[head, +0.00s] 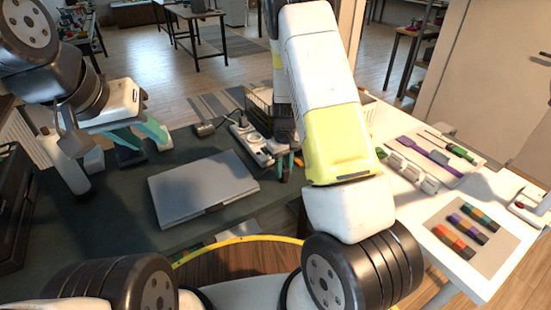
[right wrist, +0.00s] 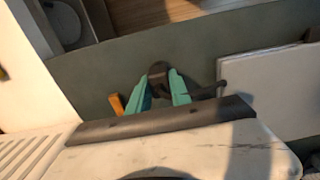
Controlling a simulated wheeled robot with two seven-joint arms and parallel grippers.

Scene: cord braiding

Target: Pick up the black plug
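The black plug (right wrist: 160,72) is at the fingertips of my right gripper (right wrist: 161,82) in the right wrist view. A dark cord runs from behind the fingers toward the laptop. The teal fingers stand on both sides of the plug; I cannot tell if they press on it. In the head view my right gripper (head: 285,167) is low over the table's front part, right of the laptop, and the plug is mostly hidden there. My left gripper (head: 141,138) is open and empty above the table's left part.
A closed grey laptop (head: 203,186) lies left of my right gripper. A white power strip (head: 252,142) and a dark adapter with a cord (head: 205,129) lie behind. A small orange piece (right wrist: 117,105) is close to my right gripper. A white table (head: 410,208) with tools stands right.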

